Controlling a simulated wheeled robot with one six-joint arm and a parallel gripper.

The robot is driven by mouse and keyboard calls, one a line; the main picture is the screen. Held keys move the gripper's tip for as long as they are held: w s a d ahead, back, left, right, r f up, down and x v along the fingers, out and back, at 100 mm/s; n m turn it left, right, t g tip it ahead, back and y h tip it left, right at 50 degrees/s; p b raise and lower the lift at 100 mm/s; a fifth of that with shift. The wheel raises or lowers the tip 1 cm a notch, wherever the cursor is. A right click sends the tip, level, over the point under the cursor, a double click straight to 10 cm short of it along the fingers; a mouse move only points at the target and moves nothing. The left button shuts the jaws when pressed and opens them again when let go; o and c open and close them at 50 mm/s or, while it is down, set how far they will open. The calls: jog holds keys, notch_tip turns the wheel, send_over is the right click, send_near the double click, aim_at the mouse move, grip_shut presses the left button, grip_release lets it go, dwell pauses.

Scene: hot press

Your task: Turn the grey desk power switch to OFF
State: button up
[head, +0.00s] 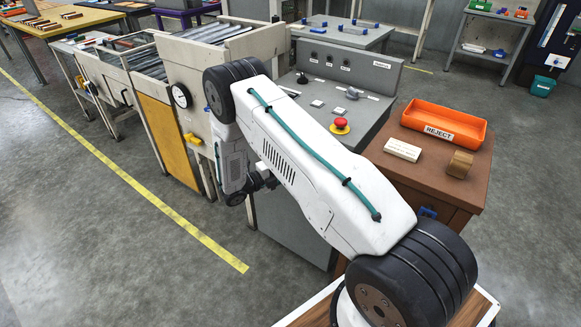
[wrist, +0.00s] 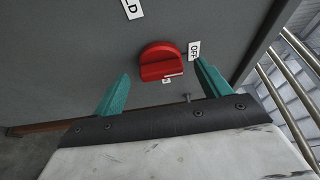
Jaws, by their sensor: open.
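In the wrist view a red switch handle (wrist: 160,62) sits on a flat grey panel (wrist: 90,50). A white OFF label (wrist: 194,51) is just to its right, and a small white label (wrist: 166,81) is just below it. A pale mark shows on the handle's lower right; I cannot tell which setting it points to. My gripper (wrist: 162,72) is open, its teal fingertips to the left and right of the handle and apart from it. In the head view the grey desk (head: 378,77) stands behind my arm, which hides the gripper and the red handle.
The desk top carries a red stop button (head: 341,123) and small controls. To the right, a brown cabinet (head: 478,180) holds an orange REJECT tray (head: 474,133) and blocks. A press machine (head: 185,70) stands at left. Metal rails (wrist: 285,85) run along the wrist view's right side.

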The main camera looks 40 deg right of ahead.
jog(key=a, duration=0.5)
jog(key=shift+a, duration=0.2)
dwell(0.3)
